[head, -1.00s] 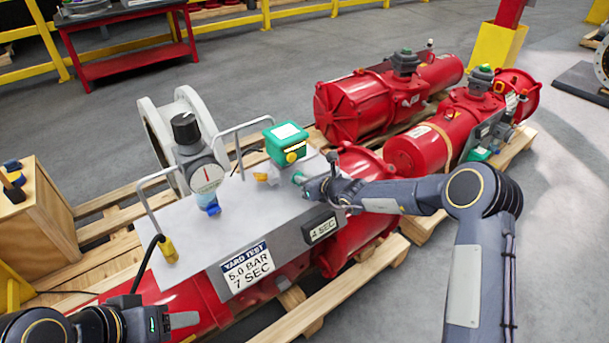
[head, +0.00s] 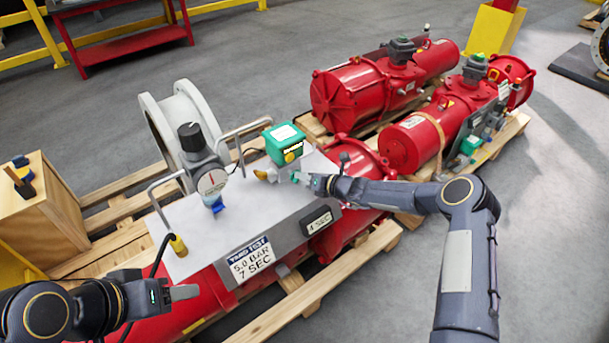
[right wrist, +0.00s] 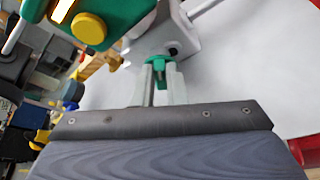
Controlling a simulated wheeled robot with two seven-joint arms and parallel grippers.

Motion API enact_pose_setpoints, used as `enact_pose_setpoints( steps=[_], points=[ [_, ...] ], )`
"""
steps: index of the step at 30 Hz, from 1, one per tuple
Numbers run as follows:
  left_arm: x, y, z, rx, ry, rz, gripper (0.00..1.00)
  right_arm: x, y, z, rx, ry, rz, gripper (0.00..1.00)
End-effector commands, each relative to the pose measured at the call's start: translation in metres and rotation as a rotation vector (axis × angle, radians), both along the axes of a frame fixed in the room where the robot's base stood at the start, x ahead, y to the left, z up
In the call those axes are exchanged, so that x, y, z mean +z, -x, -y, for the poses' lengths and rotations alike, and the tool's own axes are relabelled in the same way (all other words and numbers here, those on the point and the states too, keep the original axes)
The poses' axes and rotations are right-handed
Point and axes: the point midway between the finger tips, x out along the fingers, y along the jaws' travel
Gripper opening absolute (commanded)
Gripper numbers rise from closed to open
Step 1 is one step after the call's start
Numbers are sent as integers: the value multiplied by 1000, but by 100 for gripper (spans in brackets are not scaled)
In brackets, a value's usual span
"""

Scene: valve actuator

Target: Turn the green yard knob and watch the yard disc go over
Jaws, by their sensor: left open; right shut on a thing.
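The green yard knob (right wrist: 158,62) sits below a grey metal block on the bench's white top. My right gripper (right wrist: 158,84) is shut on it, with one finger on each side. In the head view the right gripper (head: 306,179) hides most of the knob. The green box (head: 277,134) stands just behind, with a white top, a round yellow knob and a yellow strip on a dark window on its front. I cannot tell which part is the yard disc. My left gripper (head: 178,293) is open and empty above the red cylinder at the front left.
A dial gauge (head: 212,181) with a black cap and metal handles rise from the bench top (head: 240,215). A yard test sign (head: 250,260) is on its front. Red actuators (head: 350,100) lie on pallets behind. A wooden crate (head: 48,205) stands left.

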Motion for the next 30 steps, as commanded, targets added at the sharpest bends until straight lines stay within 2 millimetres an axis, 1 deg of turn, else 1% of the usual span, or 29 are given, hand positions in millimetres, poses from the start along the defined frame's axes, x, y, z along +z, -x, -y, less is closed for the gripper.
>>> enact_pose_setpoints(
  steps=[10,11,15,24,26,30],
  points=[
    [0,0,0,0,0,0,54,0,-1,1,-2,-2,-2,0],
    [0,0,0,0,0,0,54,0,-1,1,-2,-2,-2,16],
    [0,0,0,0,0,0,54,0,0,1,-1,-2,-1,34],
    [0,0,0,0,0,0,54,1,1,2,-1,-2,-1,34],
    [-1,0,0,0,0,0,54,2,3,5,-2,-1,-1,34],
    [-3,0,0,0,0,0,54,8,16,21,-3,-2,-3,34]
  ],
)
